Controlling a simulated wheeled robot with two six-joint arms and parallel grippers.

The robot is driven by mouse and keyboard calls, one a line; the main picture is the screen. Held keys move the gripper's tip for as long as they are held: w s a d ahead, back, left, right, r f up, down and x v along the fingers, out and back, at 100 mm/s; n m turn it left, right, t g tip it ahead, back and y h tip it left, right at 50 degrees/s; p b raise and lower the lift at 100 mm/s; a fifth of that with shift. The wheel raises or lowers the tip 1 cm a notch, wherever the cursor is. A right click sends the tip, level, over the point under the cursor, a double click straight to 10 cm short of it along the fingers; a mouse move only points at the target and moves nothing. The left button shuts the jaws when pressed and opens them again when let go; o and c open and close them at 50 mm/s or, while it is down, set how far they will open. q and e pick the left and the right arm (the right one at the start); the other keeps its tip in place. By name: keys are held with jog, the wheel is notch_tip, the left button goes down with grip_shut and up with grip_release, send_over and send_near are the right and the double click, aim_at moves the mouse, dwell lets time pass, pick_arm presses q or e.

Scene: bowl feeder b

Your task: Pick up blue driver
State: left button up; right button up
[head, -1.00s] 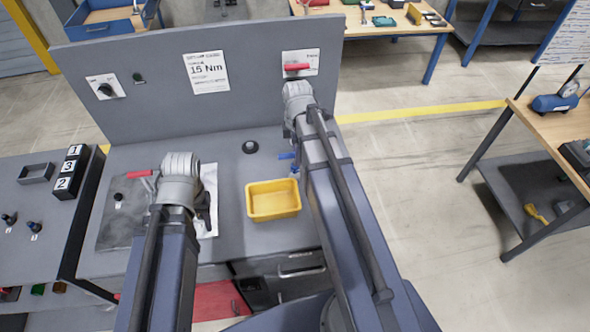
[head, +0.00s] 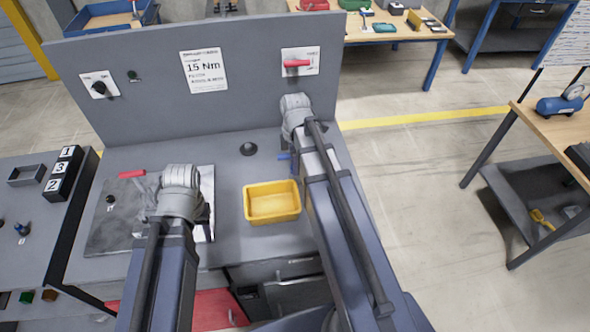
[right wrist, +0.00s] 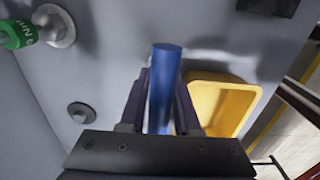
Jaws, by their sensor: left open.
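The blue driver (right wrist: 165,85) shows in the right wrist view as a blue cylinder between the two fingers of my right gripper (right wrist: 163,95). The fingers lie close against both its sides and appear shut on it. In the head view only a little of the blue driver (head: 284,156) shows beside my right arm, which hides the rest. My left gripper (head: 204,215) is open over the left part of the bench, partly hidden by its own wrist.
A yellow bin (head: 272,216) stands on the bench left of my right arm; it also shows in the right wrist view (right wrist: 222,90). A black round knob (head: 249,148) is behind it. A red handle (head: 132,174) lies left of my left gripper. A green handle (right wrist: 14,36) shows in the right wrist view.

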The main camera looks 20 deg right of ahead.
grip_shut()
dwell(1.0)
